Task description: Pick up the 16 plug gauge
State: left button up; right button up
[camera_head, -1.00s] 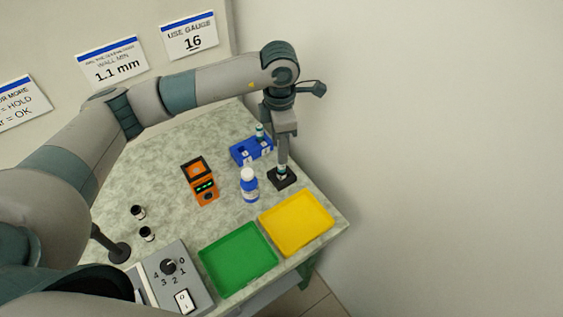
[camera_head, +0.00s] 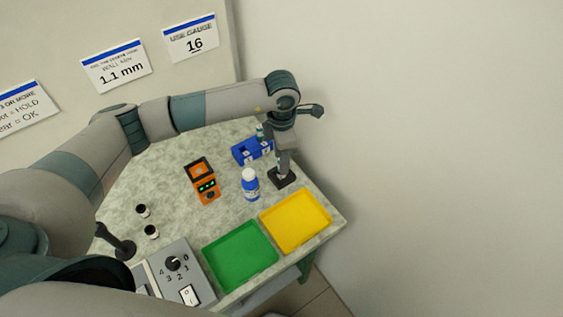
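A blue holder block (camera_head: 240,157) with white number labels stands at the back of the table. A teal-banded gauge (camera_head: 260,131) stands upright in its rear part; its number is too small to read. My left gripper (camera_head: 281,169) points down just right of the holder, low above a small black square base (camera_head: 281,179). A slim light and teal piece shows between the fingers and that base, partly hidden. I cannot tell whether the fingers are closed on it, or whether it is the 16 gauge. My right gripper is not in view.
A white and blue bottle (camera_head: 250,184) and an orange meter (camera_head: 205,187) stand left of the gripper. Green (camera_head: 240,257) and yellow (camera_head: 296,222) trays lie in front. A wall sign (camera_head: 192,41) reads "USE GAUGE 16".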

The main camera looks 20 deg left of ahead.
pick_arm(q)
jog(key=shift+f, duration=0.45)
grip_shut()
jog(key=shift+r, duration=0.2)
jog(key=shift+r, duration=0.25)
notch_tip(320, 180, up, 8)
jog(key=b, duration=0.3)
jog(key=shift+r+b, duration=0.1)
jog(key=shift+b, duration=0.3)
jog(key=shift+r, duration=0.5)
